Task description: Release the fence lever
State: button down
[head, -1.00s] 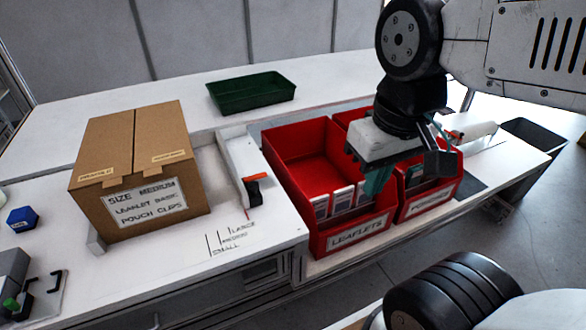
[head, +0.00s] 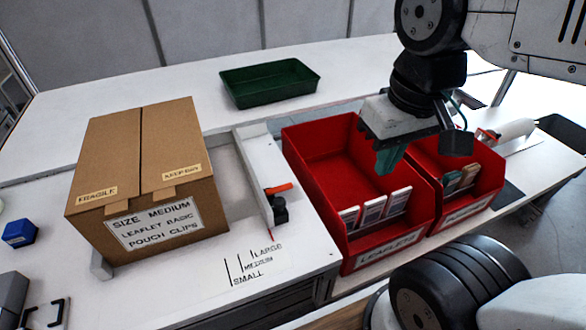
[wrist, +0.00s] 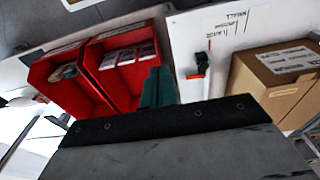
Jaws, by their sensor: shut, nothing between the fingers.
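The fence (head: 254,172) is a long white bar on the bench, to the right of the cardboard box. The fence lever has an orange handle (head: 279,188) and a black clamp body (head: 280,209) near the fence's front end. The handle lies roughly level. The lever also shows in the wrist view (wrist: 202,62), upper right of my fingers. My gripper (head: 388,162) has teal fingers, shut and empty, above the red leaflets bin and to the right of the lever, clear of it. The fingers also show in the wrist view (wrist: 158,84).
The cardboard box (head: 150,165) labelled size medium stands left of the fence. Size marks (head: 250,268) are on the bench in front. Red bins of leaflets (head: 390,238) and pouches (head: 462,203) stand right. A green tray (head: 270,85) lies behind. A blue block (head: 19,233) is far left.

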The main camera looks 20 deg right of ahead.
jog(key=shift+w+a, duration=0.3)
jog(key=shift+w, duration=0.15)
jog(key=w+f+m+g+y, duration=0.3)
jog(key=w+f+m+y, duration=0.35)
jog(key=w, duration=0.55)
jog(key=w+d+f+m+t+y, duration=0.1)
jog(key=w+d+f+m+y, duration=0.1)
jog(key=w+f+m, duration=0.3)
jog(key=w+d+f+m+y, duration=0.1)
jog(key=w+d+f+m, duration=0.1)
jog(key=w+f+m, duration=0.3)
notch_tip(320, 180, down, 4)
jog(key=shift+d+f+m+t+y, duration=0.2)
jog(key=shift+d+m+t+y, duration=0.2)
jog(key=shift+m, duration=0.35)
jog(key=shift+w+a, duration=0.1)
